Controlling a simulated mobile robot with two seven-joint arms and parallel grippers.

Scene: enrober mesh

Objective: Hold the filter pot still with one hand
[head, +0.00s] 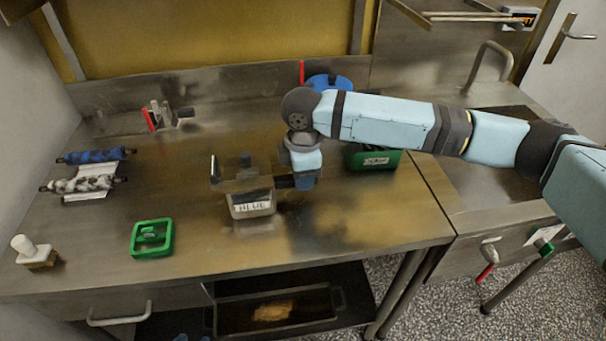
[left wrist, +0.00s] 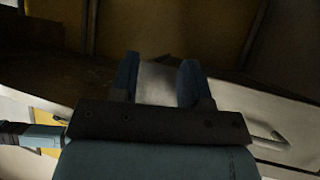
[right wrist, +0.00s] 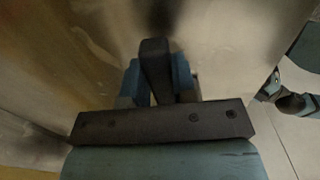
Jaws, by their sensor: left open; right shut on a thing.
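The filter pot (head: 250,208) stands on the steel bench, a small pot with a pale label on its front and a dark handle to the right. A flat metal piece with an upright rod lies across its top. My right gripper (head: 304,182) is shut on the handle, just right of the pot. In the right wrist view the dark handle (right wrist: 155,68) sits between the fingers (right wrist: 156,80). My left gripper (left wrist: 157,72) is open in the left wrist view, with no object clearly held between its fingers.
A green frame (head: 152,238) lies front left. Blue and patterned rolls (head: 95,155) lie far left, near a white-knobbed block (head: 38,252). A green box (head: 372,158) and blue round item (head: 328,83) are behind my right arm. A dark tray (head: 275,310) sits below the bench.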

